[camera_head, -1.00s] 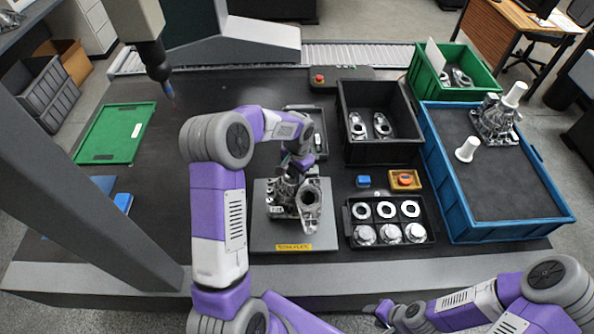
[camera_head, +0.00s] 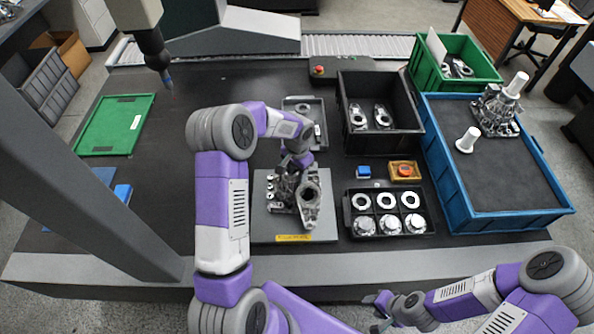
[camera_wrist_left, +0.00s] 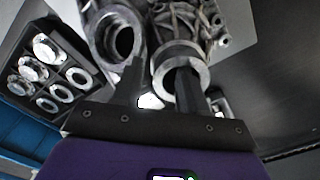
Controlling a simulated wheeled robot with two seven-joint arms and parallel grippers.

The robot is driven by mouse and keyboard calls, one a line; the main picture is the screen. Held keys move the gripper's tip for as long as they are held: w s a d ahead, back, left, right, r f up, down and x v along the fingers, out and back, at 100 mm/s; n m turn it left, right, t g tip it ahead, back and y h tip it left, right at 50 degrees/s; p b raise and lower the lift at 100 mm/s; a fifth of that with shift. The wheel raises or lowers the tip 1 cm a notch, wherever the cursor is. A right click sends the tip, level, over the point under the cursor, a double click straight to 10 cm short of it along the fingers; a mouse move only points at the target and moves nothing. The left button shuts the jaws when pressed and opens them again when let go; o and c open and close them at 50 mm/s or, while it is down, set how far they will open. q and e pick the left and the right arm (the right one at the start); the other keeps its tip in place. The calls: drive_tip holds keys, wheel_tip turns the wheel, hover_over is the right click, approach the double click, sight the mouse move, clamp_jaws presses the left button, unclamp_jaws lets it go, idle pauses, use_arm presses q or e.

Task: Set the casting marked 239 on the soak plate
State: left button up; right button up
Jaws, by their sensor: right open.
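A grey metal casting (camera_head: 308,199) sits on the soak plate (camera_head: 262,225), a grey plate with a yellow label at its front edge. No number can be read on the casting. My left gripper (camera_head: 296,165) is low at the back of this casting. In the left wrist view its dark fingers (camera_wrist_left: 160,92) are at the casting's round collar (camera_wrist_left: 180,72), one at each side of the near rim. Whether they press on the metal cannot be made out. My right gripper (camera_head: 382,308) is open and empty in front of the table's front edge.
A black bin (camera_head: 385,146), ring tray (camera_head: 432,222) and orange button box (camera_head: 404,171) are right of the plate. A probe (camera_head: 165,72) hangs at upper left. Free table lies left of the plate.

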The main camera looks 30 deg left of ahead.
use_arm(q)
drive_tip(key=shift+r, duration=0.1)
drive_tip(key=shift+w+r, duration=0.1)
drive_tip(key=shift+r, duration=0.25)
wheel_tip(320, 180, up, 11)
drive_tip(key=p, duration=0.1)
drive_tip(key=s+d+f+n+h, duration=0.1)
drive_tip(key=s+d+f, duration=0.4)
drive_tip(key=d+f, duration=0.1)
drive_tip(key=s+d+f+n+h, duration=0.1)
drive_tip(key=s+d+f, duration=0.4)
drive_tip(key=f, duration=0.3)
drive_tip(key=s+d+f+n+h, duration=0.1)
drive_tip(key=s+d+f+h, duration=0.1)
drive_tip(key=s+d+f, duration=0.3)
drive_tip(key=shift+d+f, duration=0.5)
drive_tip(key=shift+f, duration=0.2)
drive_tip(key=shift+d+f, duration=0.5)
drive_tip(key=shift+f, duration=0.15)
drive_tip(key=s, duration=0.2)
drive_tip(key=s+d+f+n, duration=0.1)
drive_tip(key=s, duration=0.1)
drive_tip(key=s+d+f+n, duration=0.1)
drive_tip(key=s, duration=0.2)
drive_tip(key=shift+f, duration=0.1)
drive_tip(key=shift+s+f+t, duration=0.1)
drive_tip(key=shift+s+t, duration=0.2)
